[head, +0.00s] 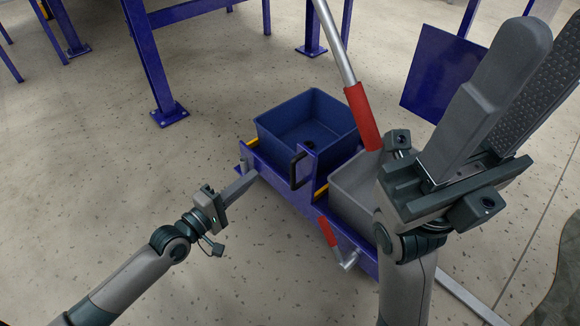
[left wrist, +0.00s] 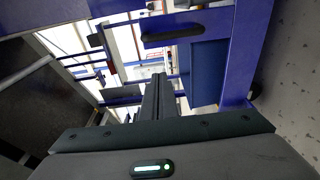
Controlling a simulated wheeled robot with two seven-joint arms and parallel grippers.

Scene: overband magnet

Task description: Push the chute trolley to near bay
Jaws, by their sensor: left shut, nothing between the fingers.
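The chute trolley (head: 300,205) is a low dark-blue frame on the floor, carrying a blue bin (head: 272,122) and a grey bin (head: 348,205). A black handle (head: 297,170) stands on its near side; the handle also shows in the left wrist view (left wrist: 187,36). My left gripper (head: 248,178) is shut and empty, its tips at the trolley's left end; I cannot tell whether they touch it. In the left wrist view the closed fingers (left wrist: 160,85) point at the blue frame. My right gripper (head: 525,60) is open and empty, in front of the trolley's right part, hiding some of it.
A red-gripped lever (head: 363,117) on a long grey rod rises behind the bins. A smaller red grip (head: 327,232) is on the trolley's near side. A blue post (head: 160,85) stands bolted to the floor behind.

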